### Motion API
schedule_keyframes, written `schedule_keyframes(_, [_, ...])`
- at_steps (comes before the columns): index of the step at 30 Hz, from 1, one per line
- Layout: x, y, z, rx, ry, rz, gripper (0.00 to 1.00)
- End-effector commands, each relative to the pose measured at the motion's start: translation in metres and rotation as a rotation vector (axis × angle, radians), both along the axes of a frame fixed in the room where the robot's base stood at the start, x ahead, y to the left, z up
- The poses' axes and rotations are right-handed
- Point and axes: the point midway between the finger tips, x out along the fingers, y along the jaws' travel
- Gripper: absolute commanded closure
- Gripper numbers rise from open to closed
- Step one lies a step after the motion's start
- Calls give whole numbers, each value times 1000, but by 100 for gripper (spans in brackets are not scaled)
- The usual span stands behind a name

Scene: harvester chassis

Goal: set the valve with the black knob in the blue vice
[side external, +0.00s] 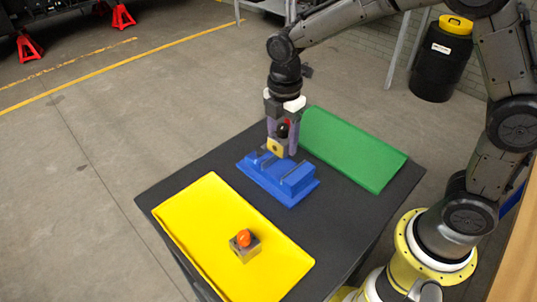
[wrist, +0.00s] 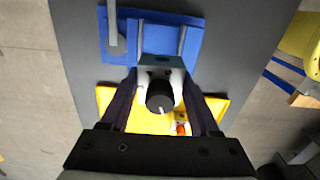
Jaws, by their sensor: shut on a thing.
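The valve with the black knob is a small block, yellowish on the side facing the side camera (side external: 276,147), with a round black knob (wrist: 160,97) on top. My gripper (side external: 281,149) points down and is shut on this valve, one finger on each side. The valve looks upright. The blue vice (side external: 292,196) stands on the dark table below it. In the wrist view the valve block (wrist: 162,67) overlaps the near edge of the vice (wrist: 191,44). Whether the valve touches the vice is hard to tell.
A yellow tray (side external: 196,208) on the table holds another valve with an orange knob (side external: 243,238). A green mat or panel (side external: 350,150) lies on the other side of the vice. A black drum with a yellow lid (side external: 440,62) stands on the floor behind.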

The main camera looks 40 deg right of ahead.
Motion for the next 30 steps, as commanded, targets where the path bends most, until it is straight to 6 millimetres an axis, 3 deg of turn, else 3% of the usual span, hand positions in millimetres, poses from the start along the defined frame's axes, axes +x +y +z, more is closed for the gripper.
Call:
schedule_keyframes(4, [3, -12, 1, 0, -2, -33, 100])
schedule_keyframes(16, [3, -12, -2, 0, -1, -35, 100])
schedule_keyframes(30, [2, -12, -37, 0, 1, -35, 100])
